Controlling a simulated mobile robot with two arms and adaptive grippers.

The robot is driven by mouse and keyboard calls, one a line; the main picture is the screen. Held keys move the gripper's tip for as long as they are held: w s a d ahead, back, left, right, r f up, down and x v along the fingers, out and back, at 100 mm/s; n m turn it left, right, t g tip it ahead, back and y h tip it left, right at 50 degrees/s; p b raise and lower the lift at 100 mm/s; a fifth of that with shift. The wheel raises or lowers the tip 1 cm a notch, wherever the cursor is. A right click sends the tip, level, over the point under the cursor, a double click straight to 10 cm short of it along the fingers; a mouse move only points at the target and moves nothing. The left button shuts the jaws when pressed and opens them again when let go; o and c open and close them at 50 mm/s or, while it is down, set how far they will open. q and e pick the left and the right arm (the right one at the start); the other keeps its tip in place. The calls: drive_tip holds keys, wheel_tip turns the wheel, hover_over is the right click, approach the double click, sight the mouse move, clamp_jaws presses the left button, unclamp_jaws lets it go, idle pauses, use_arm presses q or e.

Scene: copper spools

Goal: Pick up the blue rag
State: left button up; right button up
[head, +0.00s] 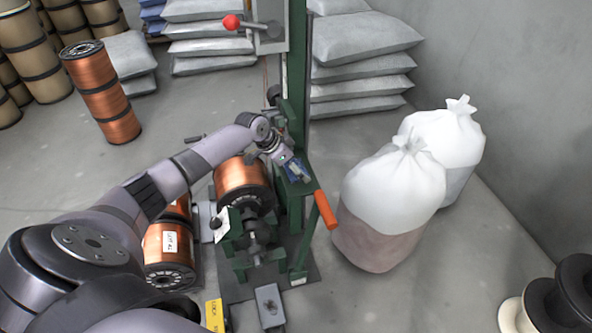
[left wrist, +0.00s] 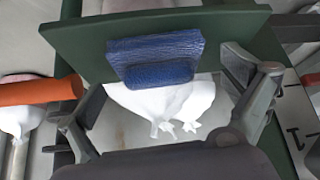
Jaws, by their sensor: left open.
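The blue rag (head: 298,173) lies folded on the small green shelf (head: 297,188) of the machine in the head view, partly hidden by my left gripper (head: 284,160). In the left wrist view the blue rag (left wrist: 155,58) is a dark blue textured pad lying across the edge of the green plate (left wrist: 85,38). My left gripper (left wrist: 165,100) is open, with one finger on each side of the rag's near end. The fingers look apart from the rag. My right gripper is not in view.
An orange handle (head: 325,210) sticks out beside the shelf. A copper spool (head: 242,182) sits in the machine below my arm. White tied bags (head: 395,187) stand close on the right. Grey sacks (head: 365,75) are stacked behind.

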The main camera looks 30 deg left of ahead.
use_arm(q)
drive_tip(key=shift+c, duration=0.2)
drive_tip(key=c, duration=1.2)
drive_tip(key=shift+c, duration=0.2)
drive_tip(key=shift+r, duration=0.25)
drive_tip(key=s+a+p, duration=0.1)
drive_tip(key=s+a, duration=0.3)
drive_tip(key=s, duration=0.4)
drive_tip(key=s+a+p, duration=0.1)
drive_tip(key=s+a, duration=0.3)
drive_tip(key=s, duration=0.3)
drive_tip(key=shift+s+a+p, duration=0.35)
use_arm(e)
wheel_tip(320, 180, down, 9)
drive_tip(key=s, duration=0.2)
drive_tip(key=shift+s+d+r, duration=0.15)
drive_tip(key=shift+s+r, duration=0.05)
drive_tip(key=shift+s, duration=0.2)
